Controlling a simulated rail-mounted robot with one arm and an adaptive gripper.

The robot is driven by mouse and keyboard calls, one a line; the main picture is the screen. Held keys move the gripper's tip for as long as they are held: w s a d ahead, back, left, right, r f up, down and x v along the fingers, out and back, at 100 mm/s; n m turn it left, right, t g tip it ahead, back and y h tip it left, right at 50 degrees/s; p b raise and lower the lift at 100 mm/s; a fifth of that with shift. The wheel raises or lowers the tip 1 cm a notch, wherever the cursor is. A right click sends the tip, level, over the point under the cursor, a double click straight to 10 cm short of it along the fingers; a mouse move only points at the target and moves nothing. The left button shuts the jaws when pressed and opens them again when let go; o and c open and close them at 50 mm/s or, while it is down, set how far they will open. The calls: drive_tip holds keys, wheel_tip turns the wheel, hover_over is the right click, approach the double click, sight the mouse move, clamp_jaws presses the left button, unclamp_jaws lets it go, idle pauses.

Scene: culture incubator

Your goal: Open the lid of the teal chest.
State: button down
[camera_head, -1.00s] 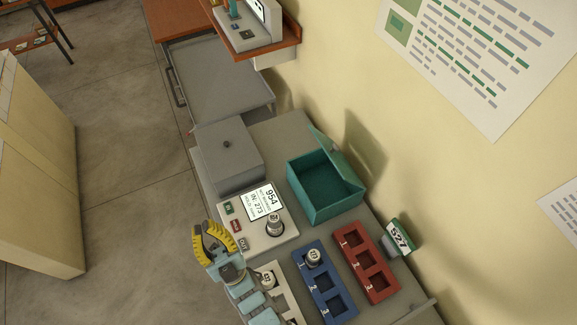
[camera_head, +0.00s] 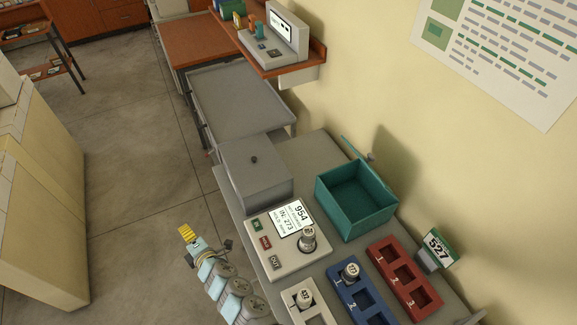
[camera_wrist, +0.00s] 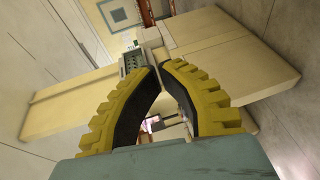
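The teal chest (camera_head: 353,208) stands on the grey bench against the wall in the head view. Its lid (camera_head: 357,150) is swung up and back towards the wall, seen nearly edge-on, and the inside looks empty. My gripper (camera_head: 187,234) is at the lower left, beyond the bench's front edge and well apart from the chest. In the wrist view the yellow fingers of my gripper (camera_wrist: 158,66) curve towards each other with their tips close and a gap between them lower down. Nothing is clearly held. The chest is not in the wrist view.
A grey lidded box (camera_head: 256,176) stands left of the chest. In front are a display panel (camera_head: 290,240) with a vial (camera_head: 308,240), a white rack (camera_head: 318,312), a blue rack (camera_head: 372,306), a red rack (camera_head: 403,274) and a 527 sign (camera_head: 436,247). Open floor lies left.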

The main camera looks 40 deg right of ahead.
sight(255, 193)
drive_tip(key=s+d+g+h+b, duration=0.1)
drive_tip(key=d+g+h, duration=0.1)
drive_tip(key=d, duration=0.6)
drive_tip(key=d+f+g+h+b, duration=0.1)
drive_tip(key=d+g+h, duration=0.2)
drive_tip(key=d, duration=0.6)
drive_tip(key=s+d+f+g+h+b, duration=0.1)
drive_tip(key=d+g+h+b, duration=0.1)
drive_tip(key=d+h, duration=0.4)
drive_tip(key=shift+s+d+n+g, duration=0.15)
drive_tip(key=shift+d+n+g, duration=0.05)
drive_tip(key=shift+d, duration=0.55)
drive_tip(key=shift+s+d+n+g, duration=0.15)
drive_tip(key=shift+d+n+g, duration=0.05)
drive_tip(key=shift+d, duration=0.5)
drive_tip(key=s+d+r+m+g+h+b, duration=0.2)
drive_tip(key=s+d+r+g, duration=0.45)
drive_tip(key=s, duration=0.25)
drive_tip(key=s+d+r+m+g+h+b, duration=0.2)
drive_tip(key=s+d+r+g, duration=0.4)
drive_tip(key=s, duration=0.4)
drive_tip(key=r+x, duration=0.2)
drive_tip(key=x, duration=1.1)
drive_tip(key=shift+d+g, duration=0.35)
drive_tip(key=shift+d, duration=0.15)
